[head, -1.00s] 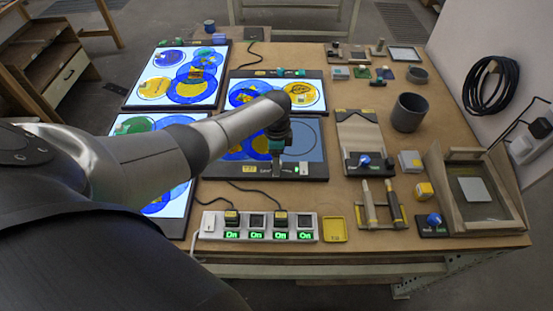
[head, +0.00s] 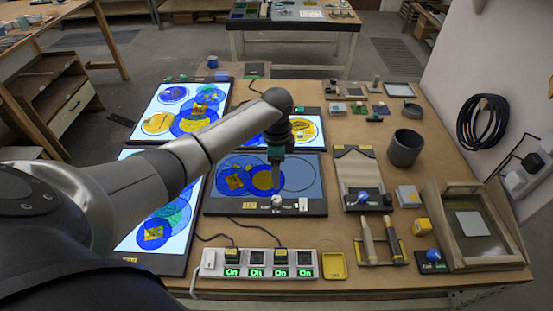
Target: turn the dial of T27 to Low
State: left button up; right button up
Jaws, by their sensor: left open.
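A dim grey light panel (head: 309,165) with blue and yellow painted circles lies in the middle of the bench. Its front edge carries a yellow label, a small pale round dial (head: 278,201) and a white switch-like piece (head: 303,204). The label is too small to read, so I cannot confirm it as T27, nor read the dial's setting. My left gripper (head: 277,188) points down over this front edge, its tips close to the dial; contact cannot be made out. Its jaws are open, seen nearly edge-on. My right gripper is not in view.
Brighter panels (head: 158,143) lie left and behind. A power strip (head: 258,263) with several lit "On" displays is in front. Cables cross the front.

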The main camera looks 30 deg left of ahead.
pick_arm(q)
notch_tip(320, 180, up, 4)
jog(key=shift+f, duration=0.2)
dwell(0.5)
